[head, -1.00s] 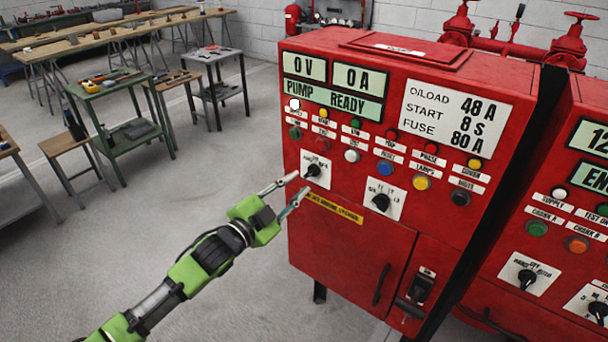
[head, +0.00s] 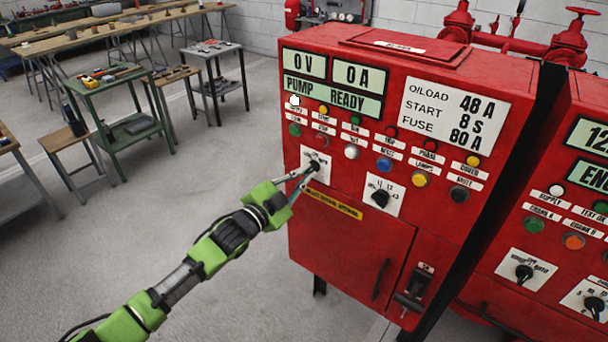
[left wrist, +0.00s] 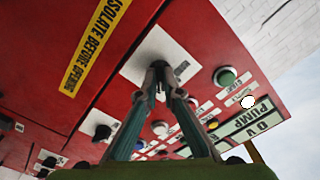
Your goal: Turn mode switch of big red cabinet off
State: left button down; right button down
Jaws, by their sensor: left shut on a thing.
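The big red cabinet (head: 345,235) stands in the middle of the head view, its display reading "PUMP READY". Its left black rotary switch (head: 314,166) sits on a white plate (head: 319,156). My left gripper (head: 309,174) reaches it from the lower left and is shut on the switch knob. The left wrist view shows the two fingertips (left wrist: 165,72) close together over the white plate (left wrist: 183,66). The fingers largely hide the knob, so its exact setting cannot be read. My right gripper is not in view.
A second rotary switch (head: 380,197) sits to the right on the same cabinet, below rows of lamps and buttons. Another red cabinet (head: 560,215) stands at the right. Worktables (head: 118,120) stand at the left. The floor before the cabinet is clear.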

pick_arm(q)
jog(key=shift+n, duration=0.3)
jog(key=n, duration=0.8)
jog(key=shift+f, duration=0.1)
dwell(0.5)
jog(key=c, duration=2.2)
grip_release()
jog(key=shift+s, duration=0.1)
